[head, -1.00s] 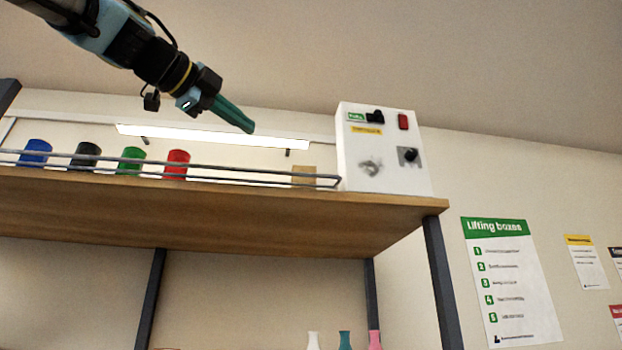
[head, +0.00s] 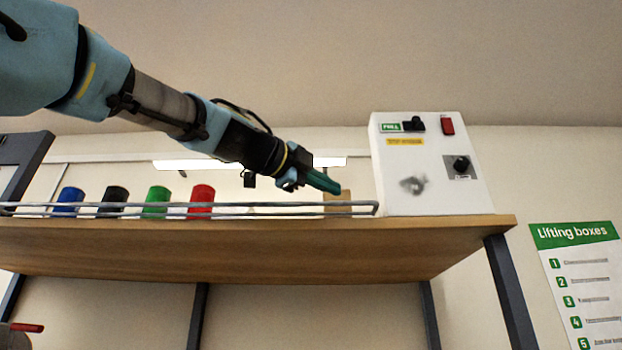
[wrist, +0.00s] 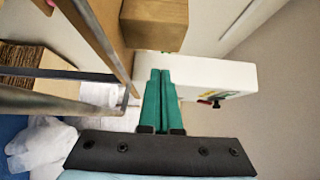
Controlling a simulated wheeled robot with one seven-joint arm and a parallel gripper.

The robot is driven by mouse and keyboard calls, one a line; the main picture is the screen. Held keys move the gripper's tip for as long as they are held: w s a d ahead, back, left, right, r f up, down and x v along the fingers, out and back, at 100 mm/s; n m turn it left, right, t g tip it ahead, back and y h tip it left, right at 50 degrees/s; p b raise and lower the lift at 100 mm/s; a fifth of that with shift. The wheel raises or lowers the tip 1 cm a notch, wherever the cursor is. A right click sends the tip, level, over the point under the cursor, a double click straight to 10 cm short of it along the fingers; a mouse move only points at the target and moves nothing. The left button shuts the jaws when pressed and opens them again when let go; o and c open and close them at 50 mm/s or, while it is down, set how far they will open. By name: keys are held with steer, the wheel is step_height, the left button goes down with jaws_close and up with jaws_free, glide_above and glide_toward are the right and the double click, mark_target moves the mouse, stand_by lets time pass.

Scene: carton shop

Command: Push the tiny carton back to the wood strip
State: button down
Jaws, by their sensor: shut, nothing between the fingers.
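The tiny carton (head: 343,196) is a small tan box on the high shelf, behind the metal rail and left of the white control box. In the wrist view it shows as a brown block (wrist: 155,25) beyond my fingertips. My gripper (head: 337,189) has its green fingers together, empty, pointing at the carton above the rail. In the wrist view the closed fingers (wrist: 160,75) end just short of the carton; I cannot tell whether they touch it. The wood strip cannot be made out clearly in the head view; the shelf edge and rail hide the shelf surface.
The white control box (head: 430,165) stands close to the right of the carton. The metal rail (head: 240,208) runs along the shelf (head: 260,245) front. Blue, black, green (head: 157,199) and red (head: 201,199) cups stand to the left. Open air lies above the shelf.

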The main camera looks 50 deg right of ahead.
mark_target(330, 198)
steer(key=shift+w+d+p, duration=0.55)
steer(key=shift+w+d, duration=0.05)
steer(key=shift+d, duration=0.3)
steer(key=shift+w+d+p, duration=0.55)
steer(key=shift+d, duration=0.3)
steer(key=shift+f, duration=0.1)
steer(key=shift+w+d+f+b, duration=0.15)
steer(key=shift+d+b, duration=0.15)
steer(key=shift+b, duration=0.4)
steer(key=w+d, duration=0.1)
steer(key=w+d+b, duration=0.1)
steer(key=d, duration=0.1)
steer(key=w+d, duration=0.1)
steer(key=shift+w+d+r+b, duration=0.2)
steer(key=shift+w+d+b, duration=0.1)
steer(key=shift+w+d, duration=0.1)
steer(key=shift+s, duration=0.1)
